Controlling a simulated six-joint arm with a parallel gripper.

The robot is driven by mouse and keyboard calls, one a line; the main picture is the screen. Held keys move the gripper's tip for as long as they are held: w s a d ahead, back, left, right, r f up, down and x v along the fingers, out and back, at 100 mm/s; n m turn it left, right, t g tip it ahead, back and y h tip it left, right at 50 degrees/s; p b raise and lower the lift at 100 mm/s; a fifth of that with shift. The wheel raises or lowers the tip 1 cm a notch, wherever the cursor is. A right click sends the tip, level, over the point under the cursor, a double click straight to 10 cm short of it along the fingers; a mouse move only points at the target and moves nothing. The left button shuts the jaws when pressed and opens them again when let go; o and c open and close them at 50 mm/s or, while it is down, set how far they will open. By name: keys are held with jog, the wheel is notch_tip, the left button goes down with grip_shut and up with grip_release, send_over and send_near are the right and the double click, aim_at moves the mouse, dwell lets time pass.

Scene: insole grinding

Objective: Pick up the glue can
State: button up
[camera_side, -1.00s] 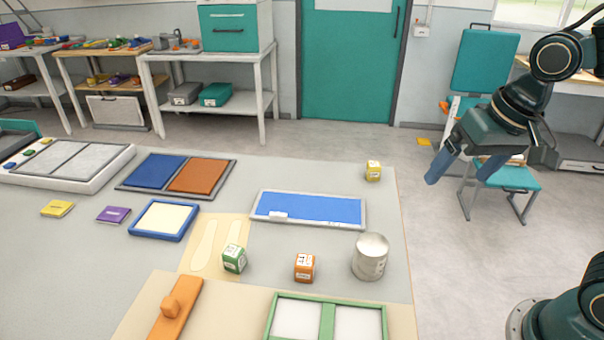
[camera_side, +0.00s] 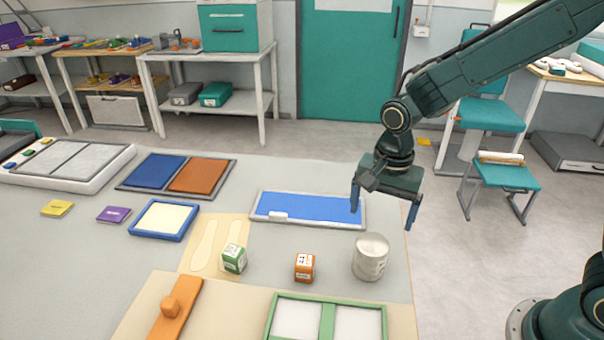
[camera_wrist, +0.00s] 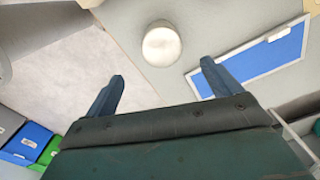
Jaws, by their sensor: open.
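The glue can is most likely the plain silvery-grey cylinder (camera_side: 370,257) standing upright near the table's right edge in the side view. In the wrist view the can (camera_wrist: 161,45) shows from above, beyond the fingertips and roughly between them. My gripper (camera_side: 382,217) is above and behind the can in the side view, fingers pointing down, apart from it. The gripper (camera_wrist: 163,70) is open and empty, its two blue fingers spread wide.
An orange labelled box (camera_side: 304,268) stands left of the can, and a green one (camera_side: 234,258) further left. A green-framed panel (camera_side: 327,310) lies in front. A blue board (camera_side: 280,207) in a pale frame lies behind. Bare table surrounds the can.

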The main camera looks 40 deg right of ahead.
aim_at(374, 243)
jog(key=shift+w+a+f, duration=0.1)
jog(key=shift+f, duration=0.25)
jog(key=shift+f, duration=4.25)
jog(key=shift+f, duration=0.15)
jog(key=shift+a+f, duration=0.1)
jog(key=shift+f, duration=2.35)
jog(key=c, duration=1.3)
jog(key=shift+o, duration=0.2)
jog(key=shift+w+r, duration=0.1)
jog(key=shift+r, duration=0.05)
